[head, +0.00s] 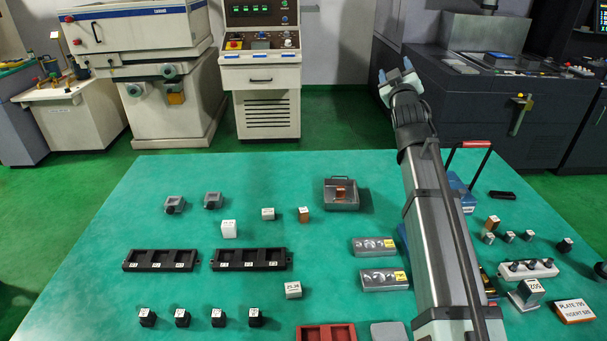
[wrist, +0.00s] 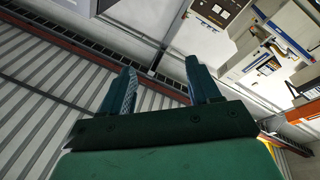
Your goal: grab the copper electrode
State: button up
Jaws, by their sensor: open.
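Several copper-coloured pieces are in the head view. One copper piece (head: 341,194) lies in a small grey tray (head: 343,206) at the back middle of the green table. A small copper block (head: 303,216) with a white top stands to the left of that tray. Another copper-coloured block (head: 491,223) with a pale top is on the right side. I cannot tell which is the electrode named. My gripper (head: 395,71) is raised beyond the table's far edge, open and empty. In the wrist view its two fingers (wrist: 159,75) stand apart, with no table object in sight.
Two black three-slot holders (head: 160,269) and several black cubes (head: 183,318) are at left. Two grey metal boxes (head: 375,246) lie beside my arm. A white rack (head: 527,269) stands at right. My arm hides part of the table and a blue item (head: 456,188). Machines line the back.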

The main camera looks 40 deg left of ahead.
jog(key=s+a+f+m+g+h, duration=0.1)
jog(key=a+f+g+h, duration=0.15)
jog(key=f, duration=0.35)
jog(key=s+a+f+m+g+h, duration=0.1)
jog(key=s+a+f+g, duration=0.1)
jog(key=a+f, duration=0.35)
jog(key=m+g+h, duration=0.1)
jog(key=g+h, duration=0.5)
jog(key=g, duration=0.3)
send_near(304, 211)
jog(key=shift+g+y, duration=0.25)
jog(key=x, duration=0.6)
jog(key=shift+w+d+r, duration=0.1)
jog(key=shift+w, duration=0.2)
jog(key=shift+x, duration=2.7)
jog(key=shift+s+d, duration=0.15)
grip_shut()
